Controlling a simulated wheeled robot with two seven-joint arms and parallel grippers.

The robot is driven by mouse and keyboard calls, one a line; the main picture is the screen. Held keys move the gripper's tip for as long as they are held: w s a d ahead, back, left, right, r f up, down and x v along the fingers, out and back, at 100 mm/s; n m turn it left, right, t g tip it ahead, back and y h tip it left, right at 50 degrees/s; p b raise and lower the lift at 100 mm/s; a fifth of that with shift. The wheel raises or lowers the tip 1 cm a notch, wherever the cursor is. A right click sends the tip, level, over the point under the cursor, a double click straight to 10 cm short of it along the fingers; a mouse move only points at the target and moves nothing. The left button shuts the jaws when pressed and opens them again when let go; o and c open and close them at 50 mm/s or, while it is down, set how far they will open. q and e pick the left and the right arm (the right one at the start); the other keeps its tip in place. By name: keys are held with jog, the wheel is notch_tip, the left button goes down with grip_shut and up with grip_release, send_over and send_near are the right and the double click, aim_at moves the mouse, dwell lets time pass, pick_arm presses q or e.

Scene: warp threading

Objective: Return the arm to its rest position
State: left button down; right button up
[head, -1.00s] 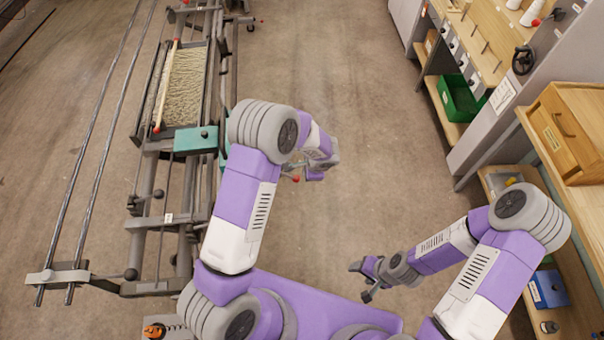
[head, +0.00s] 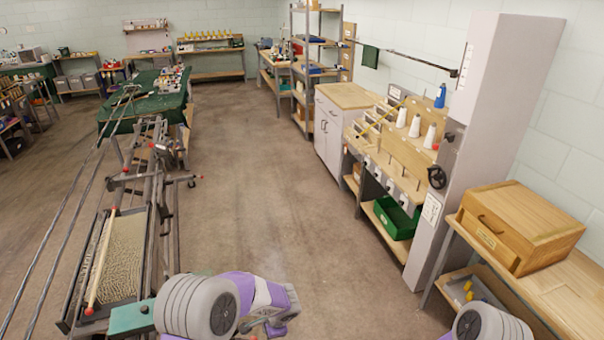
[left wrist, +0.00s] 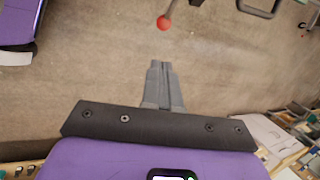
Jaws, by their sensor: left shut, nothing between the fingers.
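My left arm comes in at the bottom of the head view, bent at a grey ribbed joint, with a purple and white forearm. My left gripper shows only in part below the forearm there. In the left wrist view my left gripper (left wrist: 163,70) has its two grey fingers together, with nothing between them, above bare floor. A red ball on a thin rod (left wrist: 164,22) is beyond the fingertips, apart from them. Of my right arm only a grey joint and a bit of purple show at the bottom right of the head view; its gripper is out of view.
The warping frame with its pale thread bed (head: 122,258) stands left of my left arm. At right are a wooden box (head: 520,225) on a bench, a green bin (head: 397,217) and a grey cabinet (head: 450,150). The floor (head: 270,190) between is clear.

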pick_arm(q)
jog(key=s+d+f+n+g+h+b, duration=0.1)
jog(key=s+d+f+n+h+b, duration=0.1)
jog(key=s+f+n, duration=0.6)
jog(key=s+d+f+n+h+b, duration=0.2)
jog(key=s+f+n+h, duration=0.3)
jog(key=s, duration=1)
notch_tip(320, 180, down, 4)
jog(key=n+b, duration=0.1)
jog(key=n, duration=0.2)
jog(key=shift+s+f+g+h, duration=0.15)
jog(key=shift+s+g+h, duration=0.15)
jog(key=shift+g, duration=0.1)
jog(key=shift+w+d, duration=0.1)
